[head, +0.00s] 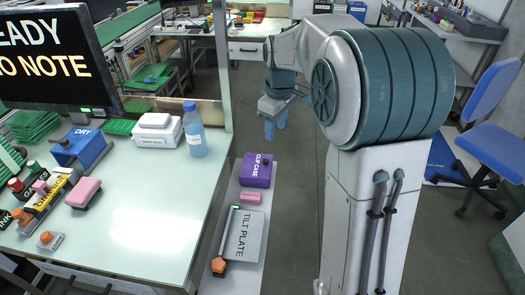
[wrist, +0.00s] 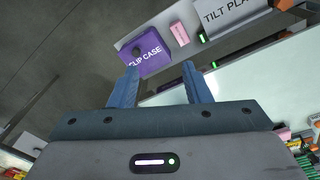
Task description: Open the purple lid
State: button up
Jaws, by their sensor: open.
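A purple box labelled "CLIP CASE" (head: 257,171) stands at the far end of a narrow grey board, with a small dark knob on its purple lid (head: 260,161). The lid looks shut. The case also shows in the wrist view (wrist: 143,58), just beyond my fingertips, with the dark knob on its upper face. My gripper (head: 275,128) has blue fingers and hangs beyond and above the case in the head view. In the wrist view my gripper (wrist: 160,80) has its fingers apart with nothing between them, and it is not touching the case.
A pink block (head: 250,198) and a grey plate labelled "TILT PLATE" (head: 243,236) share the board (head: 213,245) with the case. A white table (head: 130,215) stands to the left, bearing a blue bottle (head: 194,132). The floor beyond the case is clear.

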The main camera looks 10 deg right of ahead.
aim_at(266, 160)
jog(key=w+f+n+g+b, duration=0.1)
jog(key=w+f+n, duration=0.4)
jog(key=w+f, duration=0.55)
jog(key=f, duration=0.4)
jog(key=w+f, duration=0.1)
jog(key=f, duration=0.7)
jog(key=shift+w+f, duration=0.25)
jog(key=shift+w, duration=0.1)
grip_shut()
